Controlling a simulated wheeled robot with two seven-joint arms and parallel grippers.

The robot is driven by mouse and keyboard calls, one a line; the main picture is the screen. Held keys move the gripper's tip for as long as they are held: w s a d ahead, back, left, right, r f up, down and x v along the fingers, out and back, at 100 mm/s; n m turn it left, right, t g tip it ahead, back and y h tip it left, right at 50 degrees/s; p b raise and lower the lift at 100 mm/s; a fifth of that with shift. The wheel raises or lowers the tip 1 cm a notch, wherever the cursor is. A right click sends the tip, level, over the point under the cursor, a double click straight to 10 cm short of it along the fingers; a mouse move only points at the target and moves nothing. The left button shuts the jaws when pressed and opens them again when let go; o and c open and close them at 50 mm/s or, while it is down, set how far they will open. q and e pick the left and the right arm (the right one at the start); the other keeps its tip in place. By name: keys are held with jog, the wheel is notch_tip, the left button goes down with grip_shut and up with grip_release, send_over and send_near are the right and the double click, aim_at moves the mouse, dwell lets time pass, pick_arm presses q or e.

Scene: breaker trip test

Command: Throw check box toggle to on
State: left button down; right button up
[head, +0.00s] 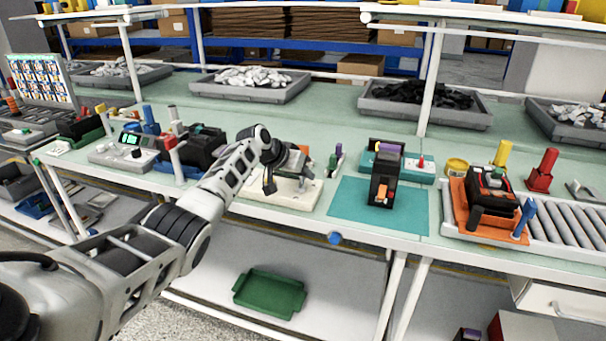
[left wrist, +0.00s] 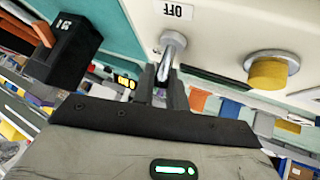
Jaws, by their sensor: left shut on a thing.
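The check box is the cream box (head: 305,195) on the bench, left of the teal mat, partly hidden by my left gripper (head: 272,182). In the left wrist view its cream face (left wrist: 225,30) fills the top, with an upside-down OFF label (left wrist: 180,11). A metal toggle lever (left wrist: 173,45) stands out just below the label. My left gripper (left wrist: 166,88) is shut on the lever's end. A yellow round knob (left wrist: 268,70) sits right of the lever in that view. My right gripper is not in view.
A black breaker with an orange part (head: 383,180) stands on the teal mat (head: 345,205) right of the box. Farther right, an orange tray (head: 462,215) holds another black unit near rollers (head: 560,235). Grey bins (head: 248,90) line the back. A green tray (head: 270,292) sits below.

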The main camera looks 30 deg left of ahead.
pick_arm(q)
jog(key=shift+a+r, duration=0.1)
jog(key=shift+a, duration=0.2)
jog(key=c, duration=1.5)
grip_release()
jog(key=shift+d, duration=0.1)
jog(key=v, duration=1.5)
jog(key=shift+s+r, duration=0.15)
jog(key=shift+r, duration=0.25)
